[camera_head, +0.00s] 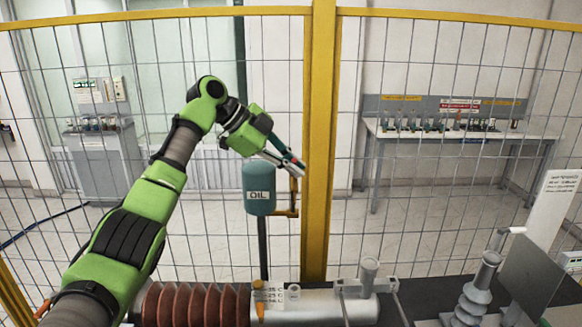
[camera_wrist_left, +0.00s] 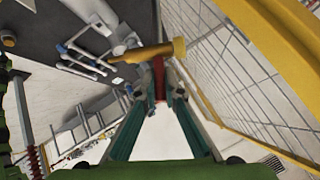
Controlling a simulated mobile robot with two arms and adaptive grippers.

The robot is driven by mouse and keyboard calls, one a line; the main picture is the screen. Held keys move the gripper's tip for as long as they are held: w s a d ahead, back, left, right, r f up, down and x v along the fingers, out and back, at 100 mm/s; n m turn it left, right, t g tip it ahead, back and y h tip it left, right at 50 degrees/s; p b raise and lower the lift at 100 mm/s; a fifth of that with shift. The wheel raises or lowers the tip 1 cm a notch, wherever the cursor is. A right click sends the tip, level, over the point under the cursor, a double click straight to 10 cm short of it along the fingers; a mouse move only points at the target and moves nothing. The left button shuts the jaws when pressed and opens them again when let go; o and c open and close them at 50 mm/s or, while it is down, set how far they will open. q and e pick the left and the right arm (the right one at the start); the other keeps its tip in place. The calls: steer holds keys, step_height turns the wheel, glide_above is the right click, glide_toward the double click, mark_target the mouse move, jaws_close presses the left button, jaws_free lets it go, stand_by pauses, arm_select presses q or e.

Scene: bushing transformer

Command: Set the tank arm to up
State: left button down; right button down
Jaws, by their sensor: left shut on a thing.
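The teal tank marked OIL (camera_head: 259,190) hangs beside the yellow post, with a yellow bracket pipe (camera_head: 286,212) low on its right. The yellow tank arm (camera_head: 293,186) rises from that pipe to my left gripper (camera_head: 298,168). In the left wrist view the yellow arm (camera_wrist_left: 150,52) crosses at the fingertips of my left gripper (camera_wrist_left: 159,72), which is shut on it. A red part shows between the fingers; the exact contact is partly hidden. My right gripper is not in view.
The yellow fence post (camera_head: 320,140) stands close right of my left gripper, with wire mesh on both sides. Below are a ribbed brown insulator (camera_head: 195,305), a silver cylinder (camera_head: 325,306) and a grey bushing (camera_head: 480,285). A workbench (camera_head: 455,133) stands behind the fence.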

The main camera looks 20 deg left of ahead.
arm_select(q)
steer(key=shift+f, duration=0.1)
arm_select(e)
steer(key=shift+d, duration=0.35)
arm_select(q)
steer(key=c, duration=2.1)
jaws_free()
steer(key=shift+c, duration=0.2)
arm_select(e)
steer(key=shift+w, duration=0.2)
arm_select(q)
steer(key=v, duration=1.2)
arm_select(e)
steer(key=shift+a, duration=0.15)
arm_select(q)
steer(key=shift+f, duration=0.1)
